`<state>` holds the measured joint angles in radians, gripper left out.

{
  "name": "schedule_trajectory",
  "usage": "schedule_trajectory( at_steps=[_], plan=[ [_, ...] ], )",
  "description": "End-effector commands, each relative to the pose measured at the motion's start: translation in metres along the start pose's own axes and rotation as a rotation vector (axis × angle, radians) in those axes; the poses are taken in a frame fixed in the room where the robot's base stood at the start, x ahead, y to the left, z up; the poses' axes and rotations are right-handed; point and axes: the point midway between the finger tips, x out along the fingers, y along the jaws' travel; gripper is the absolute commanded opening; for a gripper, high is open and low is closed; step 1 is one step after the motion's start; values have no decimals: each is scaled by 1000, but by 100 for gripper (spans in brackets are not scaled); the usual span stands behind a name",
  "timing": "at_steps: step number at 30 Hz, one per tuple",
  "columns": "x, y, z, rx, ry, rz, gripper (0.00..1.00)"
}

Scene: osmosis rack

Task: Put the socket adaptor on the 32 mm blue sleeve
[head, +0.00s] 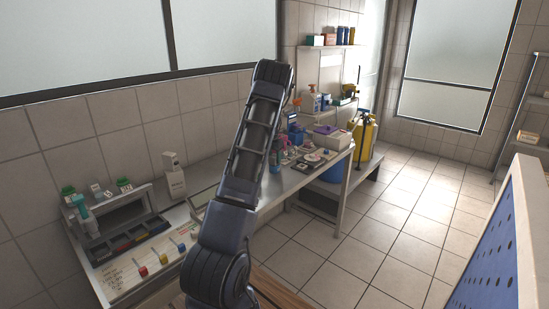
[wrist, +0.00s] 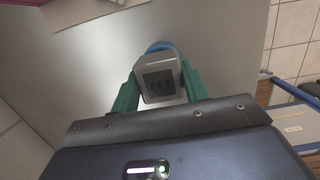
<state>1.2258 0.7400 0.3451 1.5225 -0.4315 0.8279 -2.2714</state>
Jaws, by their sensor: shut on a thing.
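In the wrist view my gripper (wrist: 158,92) is shut, its two green fingers on either side of a grey, square-ended piece with a dark square recess, which looks like the socket adaptor (wrist: 141,70). A curved blue rim (wrist: 160,45) shows just past the adaptor's far edge; it may be the blue sleeve. The adaptor covers most of it, so I cannot tell whether they touch or whether one is on the other. In the head view my arm hides my gripper and the adaptor.
A metal bench (head: 275,190) runs along the tiled wall, crowded with bottles and boxes towards its far end. At the near left are a dark compartmented tray (head: 126,240) and small red, yellow and blue pieces. A blue perforated panel (head: 497,255) stands at right. The tiled floor between is open.

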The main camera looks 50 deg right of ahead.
Motion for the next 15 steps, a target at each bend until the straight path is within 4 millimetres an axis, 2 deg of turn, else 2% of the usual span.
schedule_trajectory(
  at_steps=[7, 8, 11, 15],
  plan=[
    [2, 0, 0, 0, 0, 0, 21],
    [3, 0, 0, 0, 0, 0, 47],
    [2, 0, 0, 0, 0, 0, 67],
    [2, 0, 0, 0, 0, 0, 67]
  ],
)
